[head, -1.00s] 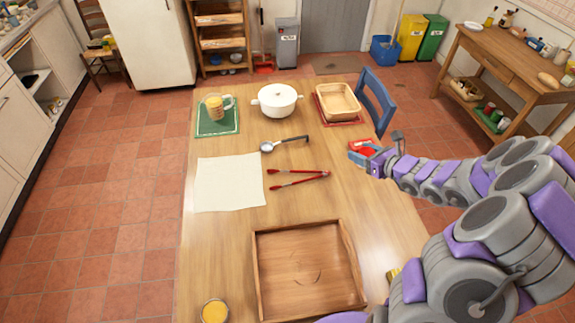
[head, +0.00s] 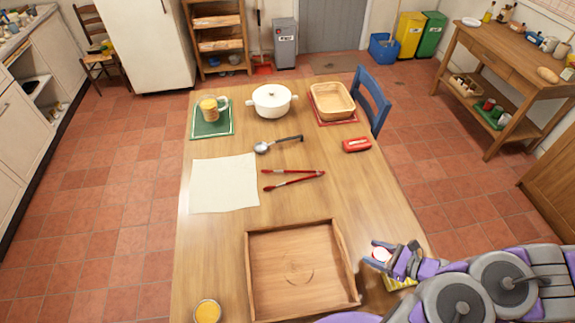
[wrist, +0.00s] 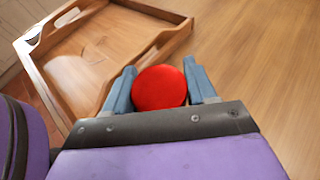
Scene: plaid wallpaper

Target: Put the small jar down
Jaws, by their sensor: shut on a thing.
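My gripper (head: 378,252) is at the right of the wooden tray (head: 249,290), over the table's right side. It is shut on a small jar whose round red lid (wrist: 160,87) sits between the two blue-grey fingers in the wrist view. In the head view the jar (head: 381,254) is a small white and red shape between the fingertips. The jar's body is mostly hidden, and I cannot tell whether its base touches the table.
A yellow item (head: 400,283) lies partly hidden under my arm. A red case (head: 357,145), red tongs (head: 294,180), a ladle (head: 262,148), a cloth (head: 224,184) and a white pot (head: 271,101) are on the table (head: 350,195). Bare wood lies right of the tongs.

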